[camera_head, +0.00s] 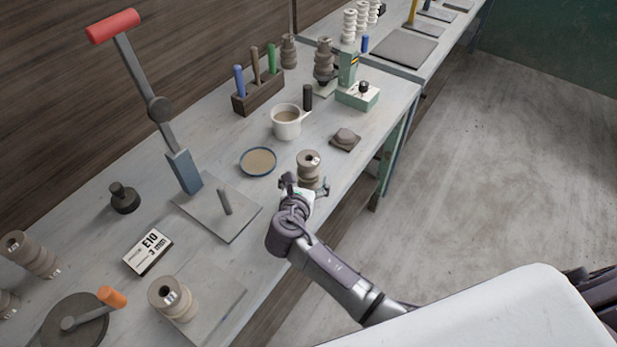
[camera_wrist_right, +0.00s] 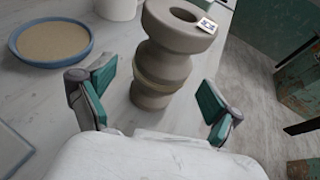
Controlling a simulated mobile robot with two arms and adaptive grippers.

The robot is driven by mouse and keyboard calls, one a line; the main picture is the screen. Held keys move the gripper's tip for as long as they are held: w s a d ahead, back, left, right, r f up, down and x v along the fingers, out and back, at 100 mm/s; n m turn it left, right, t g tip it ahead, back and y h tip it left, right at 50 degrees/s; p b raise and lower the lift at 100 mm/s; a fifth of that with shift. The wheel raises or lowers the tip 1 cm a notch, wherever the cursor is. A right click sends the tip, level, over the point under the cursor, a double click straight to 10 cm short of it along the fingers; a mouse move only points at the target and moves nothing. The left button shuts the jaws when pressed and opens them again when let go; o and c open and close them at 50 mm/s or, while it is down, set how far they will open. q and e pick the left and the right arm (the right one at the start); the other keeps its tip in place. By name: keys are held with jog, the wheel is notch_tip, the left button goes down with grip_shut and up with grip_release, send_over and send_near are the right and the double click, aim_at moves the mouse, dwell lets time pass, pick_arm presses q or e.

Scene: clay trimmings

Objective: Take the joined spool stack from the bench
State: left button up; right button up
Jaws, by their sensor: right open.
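A grey-brown spool stack (camera_head: 309,161) stands upright on the bench (camera_head: 335,205) near its front edge. In the right wrist view the stack (camera_wrist_right: 166,62) shows a holed top, narrow waists, a paler band around its middle and a small white label on top. My right gripper (camera_head: 305,186) is at the near side of the stack. In the right wrist view its green-padded fingers (camera_wrist_right: 152,98) are spread wide, with the stack between and just beyond them, not gripped. Fingers partly hide its lower part in the head view. My left gripper is not in view.
A blue-rimmed dish (camera_head: 258,161), a white mug (camera_head: 286,122) and a brown lump on a small slab (camera_head: 345,139) stand near the stack. A red-handled lever press (camera_head: 183,170) is to the left. Another spool stack (camera_head: 171,298) stands at the near left. Open floor lies right.

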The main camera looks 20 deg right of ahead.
jog(key=shift+x, duration=1.55)
jog(key=c, duration=1.5)
